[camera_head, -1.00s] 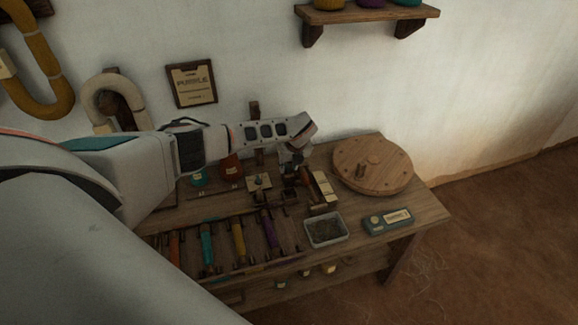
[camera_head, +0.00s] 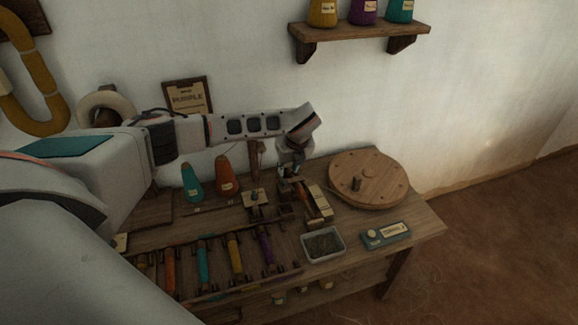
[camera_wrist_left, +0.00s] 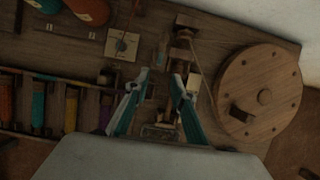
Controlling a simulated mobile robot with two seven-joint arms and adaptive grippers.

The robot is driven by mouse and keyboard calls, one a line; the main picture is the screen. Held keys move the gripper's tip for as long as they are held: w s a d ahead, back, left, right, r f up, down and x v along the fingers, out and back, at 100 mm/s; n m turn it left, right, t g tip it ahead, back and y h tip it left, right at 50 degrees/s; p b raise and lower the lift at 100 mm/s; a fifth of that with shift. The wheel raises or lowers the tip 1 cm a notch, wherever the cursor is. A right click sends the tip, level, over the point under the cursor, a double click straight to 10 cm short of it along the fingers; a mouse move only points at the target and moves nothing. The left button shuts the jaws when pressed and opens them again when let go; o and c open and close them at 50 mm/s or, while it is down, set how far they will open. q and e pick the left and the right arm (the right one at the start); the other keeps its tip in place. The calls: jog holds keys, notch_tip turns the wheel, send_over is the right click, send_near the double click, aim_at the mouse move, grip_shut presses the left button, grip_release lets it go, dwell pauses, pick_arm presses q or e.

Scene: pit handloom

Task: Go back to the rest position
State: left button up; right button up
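My left arm reaches in from the left over the wooden workbench (camera_head: 420,222). My left gripper (camera_head: 289,171) points down above the small winding device (camera_head: 318,203) at the back of the bench. In the left wrist view its two teal-and-pale fingers (camera_wrist_left: 158,78) stand apart with a gap between them. I see nothing held in that gap; the device's parts lie below it. Whether the fingertips touch anything is hard to tell. My right gripper is in neither view.
A round wooden disc with a peg (camera_head: 370,180) lies right of the gripper. A grey tray (camera_head: 323,245), a teal box (camera_head: 386,235) and a rack of coloured bobbins (camera_head: 235,255) lie nearer. Teal (camera_head: 191,185) and orange (camera_head: 227,178) cones stand left. A wall shelf (camera_head: 360,30) holds yarn cones.

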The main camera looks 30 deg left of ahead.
pick_arm(q)
jog(key=shift+s+d+r, duration=0.25)
jog(key=shift+r, duration=0.4)
